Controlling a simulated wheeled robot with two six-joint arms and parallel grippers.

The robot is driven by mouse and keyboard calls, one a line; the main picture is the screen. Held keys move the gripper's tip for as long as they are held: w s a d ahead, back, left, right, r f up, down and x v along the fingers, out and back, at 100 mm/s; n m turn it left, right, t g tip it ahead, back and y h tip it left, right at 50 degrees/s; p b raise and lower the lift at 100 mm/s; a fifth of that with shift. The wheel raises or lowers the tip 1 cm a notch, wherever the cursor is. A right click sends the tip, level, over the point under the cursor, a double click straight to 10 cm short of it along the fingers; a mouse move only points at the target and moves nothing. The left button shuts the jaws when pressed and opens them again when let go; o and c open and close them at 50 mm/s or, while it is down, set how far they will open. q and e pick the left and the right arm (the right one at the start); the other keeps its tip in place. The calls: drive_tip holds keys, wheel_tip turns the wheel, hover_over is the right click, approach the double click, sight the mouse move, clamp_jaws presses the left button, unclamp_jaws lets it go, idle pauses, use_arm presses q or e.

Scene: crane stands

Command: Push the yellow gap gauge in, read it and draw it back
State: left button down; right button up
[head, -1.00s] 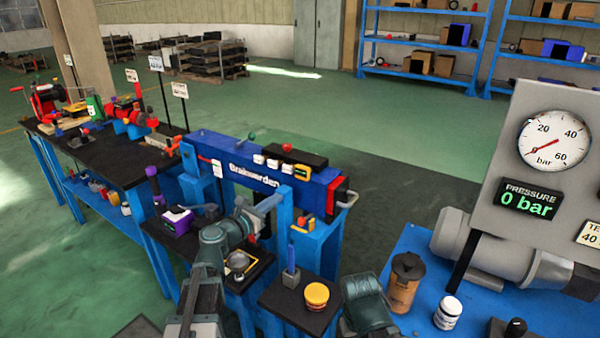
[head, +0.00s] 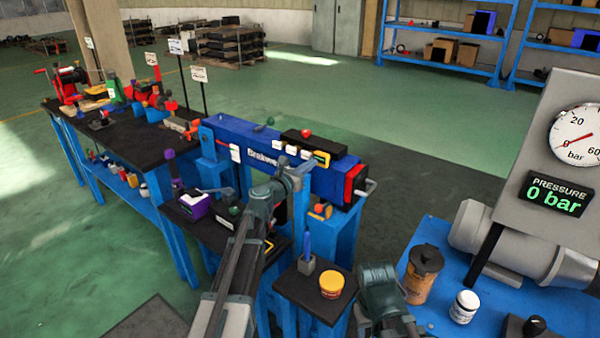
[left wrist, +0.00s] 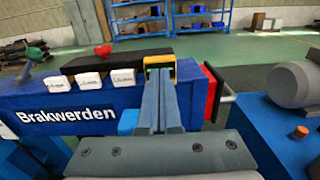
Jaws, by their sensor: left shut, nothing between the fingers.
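The yellow gap gauge (head: 321,158) sits at the right end of the row on top of the blue Brakwerden beam (head: 226,139). In the left wrist view it shows as a yellow frame (left wrist: 160,60) with a dark inside. My left gripper (head: 303,169) is shut and empty, in front of the beam and just below the gauge in the picture. In the left wrist view its closed fingers (left wrist: 160,74) point at the gauge and overlap its lower part; I cannot tell whether they touch. The right arm shows at the bottom, but its gripper does not.
White labelled blocks (head: 291,150), a black bar and a red knob (head: 306,133) are left of the gauge. A red end block (head: 354,182) with a grey handle is on its right. A small stand with a yellow tub (head: 332,285) is nearer. A pressure panel (head: 563,195) reads 0 bar.

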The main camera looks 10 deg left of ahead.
use_arm(q)
drive_tip(key=shift+x, duration=1.35)
drive_tip(key=shift+x, duration=0.8)
drive_tip(key=shift+s, duration=0.1)
approach(320, 157)
drive_tip(key=v, duration=0.5)
drive_tip(key=shift+s+a, duration=0.15)
drive_tip(key=shift+s, duration=0.15)
use_arm(e)
drive_tip(key=shift+s+a, duration=0.2)
drive_tip(key=shift+a, duration=0.3)
use_arm(q)
drive_tip(key=shift+f, duration=0.2)
use_arm(e)
drive_tip(key=shift+f, duration=0.2)
